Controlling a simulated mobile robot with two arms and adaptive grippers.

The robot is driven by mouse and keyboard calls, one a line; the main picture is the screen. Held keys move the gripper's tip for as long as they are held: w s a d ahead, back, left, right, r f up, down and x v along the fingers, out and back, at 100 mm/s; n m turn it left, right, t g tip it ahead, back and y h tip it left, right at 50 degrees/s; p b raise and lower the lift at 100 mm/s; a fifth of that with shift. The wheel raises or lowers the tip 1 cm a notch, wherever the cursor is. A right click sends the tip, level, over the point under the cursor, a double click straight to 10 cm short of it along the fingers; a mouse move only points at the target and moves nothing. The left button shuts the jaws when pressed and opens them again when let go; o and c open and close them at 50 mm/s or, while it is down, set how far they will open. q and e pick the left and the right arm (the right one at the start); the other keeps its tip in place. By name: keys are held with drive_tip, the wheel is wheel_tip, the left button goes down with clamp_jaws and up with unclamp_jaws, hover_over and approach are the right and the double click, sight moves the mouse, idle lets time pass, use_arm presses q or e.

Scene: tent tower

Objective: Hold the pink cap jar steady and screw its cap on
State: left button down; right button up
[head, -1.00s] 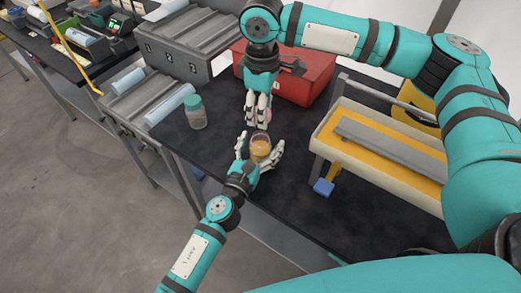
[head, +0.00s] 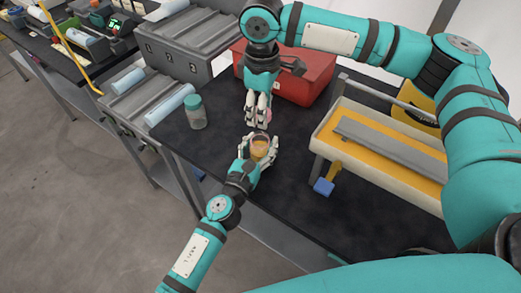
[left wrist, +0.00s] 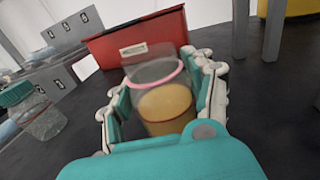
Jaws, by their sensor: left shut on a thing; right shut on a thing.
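The jar (head: 260,149) is clear, with amber contents and an open top. It stands on the dark table top, and in the left wrist view the jar (left wrist: 165,106) has a pink ring near its top. My left gripper (head: 261,143) is shut on the jar, one finger on each side; its fingers also show in the left wrist view. My right gripper (head: 258,122) points down just above and behind the jar, apart from it. It is shut on the pink cap (head: 268,115), mostly hidden by the fingers, only a pink edge showing.
A teal-capped jar (head: 195,112) stands left of my grippers. A red toolbox (head: 305,78) stands behind. The table front is clear.

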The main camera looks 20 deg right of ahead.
sight(261, 139)
drive_tip(key=shift+f, duration=0.1)
drive_tip(key=shift+s+a+f, duration=0.1)
drive_tip(key=shift+f, duration=1.1)
drive_tip(key=shift+s+a+f, duration=0.1)
drive_tip(key=shift+f, duration=1.1)
drive_tip(key=shift+f, duration=0.1)
drive_tip(key=shift+f, duration=0.8)
drive_tip(key=shift+s+f, duration=0.15)
drive_tip(key=shift+f, duration=0.25)
drive_tip(key=shift+c, duration=0.6)
drive_tip(key=shift+f, duration=0.4)
drive_tip(key=shift+c, duration=0.6)
drive_tip(key=shift+r, duration=0.1)
drive_tip(key=shift+s+r+m+t+h, duration=0.1)
drive_tip(key=shift+r+m+t+h, duration=0.3)
drive_tip(key=shift+t, duration=0.5)
